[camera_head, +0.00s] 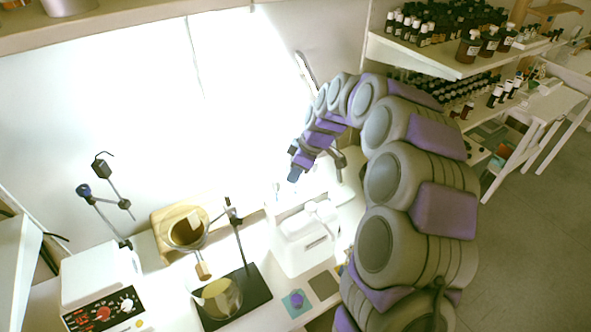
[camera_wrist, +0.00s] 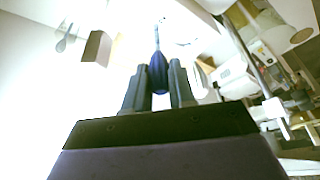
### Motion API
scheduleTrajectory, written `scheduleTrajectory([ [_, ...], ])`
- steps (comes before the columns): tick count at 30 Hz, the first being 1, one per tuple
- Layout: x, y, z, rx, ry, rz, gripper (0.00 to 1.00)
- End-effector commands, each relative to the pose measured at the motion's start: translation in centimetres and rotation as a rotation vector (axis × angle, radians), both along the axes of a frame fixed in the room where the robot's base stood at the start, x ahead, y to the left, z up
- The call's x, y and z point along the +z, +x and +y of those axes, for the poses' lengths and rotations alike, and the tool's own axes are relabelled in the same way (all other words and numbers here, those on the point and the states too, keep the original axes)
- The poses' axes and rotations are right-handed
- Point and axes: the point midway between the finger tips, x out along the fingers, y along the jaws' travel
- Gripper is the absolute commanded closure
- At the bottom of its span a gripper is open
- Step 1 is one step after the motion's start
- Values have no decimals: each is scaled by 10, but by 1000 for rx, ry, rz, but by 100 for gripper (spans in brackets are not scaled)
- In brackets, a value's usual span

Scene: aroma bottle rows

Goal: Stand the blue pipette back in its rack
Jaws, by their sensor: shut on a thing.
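The blue pipette (camera_wrist: 158,74) is between the two fingers of my gripper (camera_wrist: 158,68) in the wrist view. Its dark blue bulb sits between the fingertips, and its thin pale stem points away from the gripper. My gripper is shut on it. In the head view, my gripper (camera_head: 297,168) is at the end of the arched arm, in front of the bright wall and above the white apparatus. Only a small bluish part shows there, and the stem is lost in the glare. I cannot make out the pipette rack for certain in either view.
A white apparatus (camera_head: 302,241) stands below my gripper. To its left are a stand with a dark base (camera_head: 255,292), a glass dish (camera_head: 219,298) and a white box with knobs (camera_head: 102,290). Shelves of dark bottles (camera_head: 470,50) are at upper right.

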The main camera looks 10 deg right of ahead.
Motion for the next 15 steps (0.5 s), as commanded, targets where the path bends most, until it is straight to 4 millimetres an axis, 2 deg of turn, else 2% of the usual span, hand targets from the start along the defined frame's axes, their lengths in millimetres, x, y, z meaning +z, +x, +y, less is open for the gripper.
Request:
scheduleTrajectory([
  [10,-3,0,0,0,0,0,83],
  [11,-3,0,0,0,0,0,75],
  [15,-3,0,0,0,0,1,61],
])
